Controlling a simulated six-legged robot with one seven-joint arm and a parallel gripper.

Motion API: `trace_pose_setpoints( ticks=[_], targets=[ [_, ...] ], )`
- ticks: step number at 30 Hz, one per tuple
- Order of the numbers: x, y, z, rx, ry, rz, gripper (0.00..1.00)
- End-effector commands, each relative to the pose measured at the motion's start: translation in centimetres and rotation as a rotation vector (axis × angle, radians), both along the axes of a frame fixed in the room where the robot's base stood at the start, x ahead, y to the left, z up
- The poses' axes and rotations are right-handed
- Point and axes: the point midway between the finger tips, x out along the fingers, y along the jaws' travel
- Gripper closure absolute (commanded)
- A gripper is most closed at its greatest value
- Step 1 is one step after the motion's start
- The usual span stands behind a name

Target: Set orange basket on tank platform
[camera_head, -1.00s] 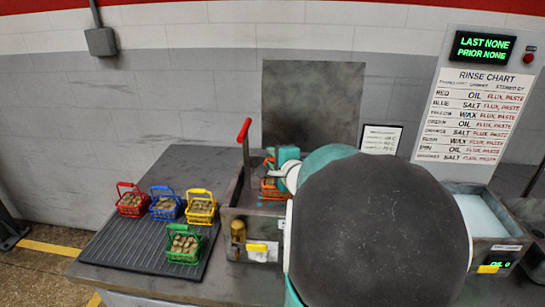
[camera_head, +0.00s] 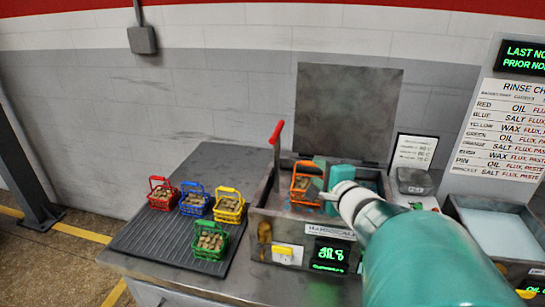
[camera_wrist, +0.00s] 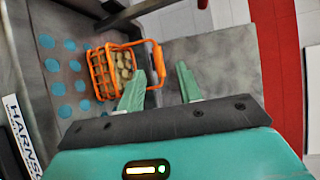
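The orange basket (camera_head: 303,188), holding tan pieces, is inside the open tank (camera_head: 262,222) at its left side. In the wrist view the orange basket (camera_wrist: 101,76) sits at or over a grey platform (camera_wrist: 52,68) with teal round spots; exact contact is hard to tell. Its handle sticks out toward my gripper (camera_wrist: 161,70). The two green fingers are spread apart, with the handle's end near or between the tips and a gap to the right finger. My gripper also shows beside the basket in the head view (camera_head: 325,182), partly hidden by my arm.
A black ribbed mat (camera_head: 150,238) to the left holds red (camera_head: 162,196), blue (camera_head: 194,203), yellow (camera_head: 229,208) and green (camera_head: 209,243) baskets. A red-tipped lever (camera_head: 276,133) and raised lid (camera_head: 347,112) border the tank. A second tank (camera_head: 492,235) stands right.

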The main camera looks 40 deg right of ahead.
Motion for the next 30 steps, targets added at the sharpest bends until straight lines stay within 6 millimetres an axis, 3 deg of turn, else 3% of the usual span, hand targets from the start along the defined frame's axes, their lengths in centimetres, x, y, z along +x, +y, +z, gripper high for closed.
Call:
trace_pose_setpoints(
  ticks=[7,30],
  targets=[
    [-2.3,0.8,0.4,-0.002,0.001,0.000,0.65],
    [-2.4,0.8,0.4,-0.001,0.001,0.000,0.65]
  ],
)
